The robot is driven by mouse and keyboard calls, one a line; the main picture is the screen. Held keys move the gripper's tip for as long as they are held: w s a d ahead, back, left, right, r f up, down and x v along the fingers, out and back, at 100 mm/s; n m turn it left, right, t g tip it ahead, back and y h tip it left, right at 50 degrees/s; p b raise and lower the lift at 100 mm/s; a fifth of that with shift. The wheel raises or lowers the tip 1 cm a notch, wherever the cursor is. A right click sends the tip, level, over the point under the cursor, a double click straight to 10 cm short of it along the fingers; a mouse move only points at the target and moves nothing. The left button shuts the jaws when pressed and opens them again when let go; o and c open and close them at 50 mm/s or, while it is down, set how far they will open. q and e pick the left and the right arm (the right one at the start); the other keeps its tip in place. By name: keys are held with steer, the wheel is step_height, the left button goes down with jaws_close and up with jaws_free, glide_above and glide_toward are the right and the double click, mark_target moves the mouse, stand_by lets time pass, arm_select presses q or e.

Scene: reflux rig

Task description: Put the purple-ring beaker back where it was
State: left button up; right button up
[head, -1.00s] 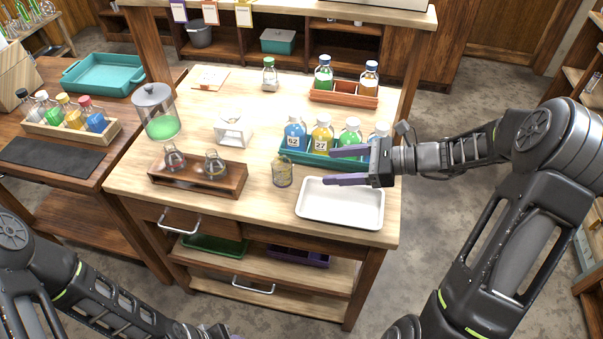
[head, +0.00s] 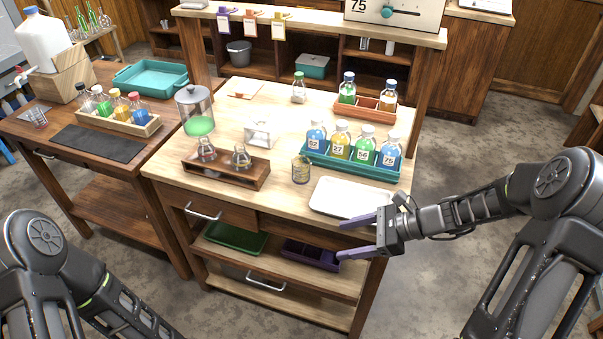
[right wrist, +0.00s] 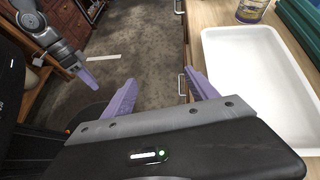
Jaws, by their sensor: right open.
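The beaker (head: 301,170) is a small clear glass with a yellowish marking. It stands upright on the table, left of the white tray and in front of the teal bottle rack. In the right wrist view, its lower part (right wrist: 250,12) shows at the top edge with a purplish band near the base. My right gripper (head: 346,239) is open and empty, off the table's front edge by the white tray. Its spread purple fingers also show in the right wrist view (right wrist: 160,85). My left gripper (right wrist: 88,78) shows only in the right wrist view, too unclear to judge its jaws.
The white tray (head: 335,206) is empty at the front right. The teal rack (head: 345,168) holds several numbered bottles. A wooden holder (head: 228,176) with two flasks is left of the beaker. A lower shelf holds a green tray (head: 236,238) and a purple tray (head: 310,255).

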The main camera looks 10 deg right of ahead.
steer(key=s+a+f+n+g+h, duration=0.2)
steer(key=s+a+f+n+h, duration=0.1)
steer(key=s+a+f+n, duration=0.5)
steer(key=s+a+f+n+g+h, duration=0.2)
steer(key=s+a+f+n+h, duration=0.1)
steer(key=s+a+f+n, duration=0.5)
steer(key=s+f+n, duration=0.3)
steer(key=f+n, duration=0.1)
steer(key=f, duration=0.1)
steer(key=shift+n, duration=0.3)
steer(key=shift+f, duration=0.1)
steer(key=shift+c, duration=0.4)
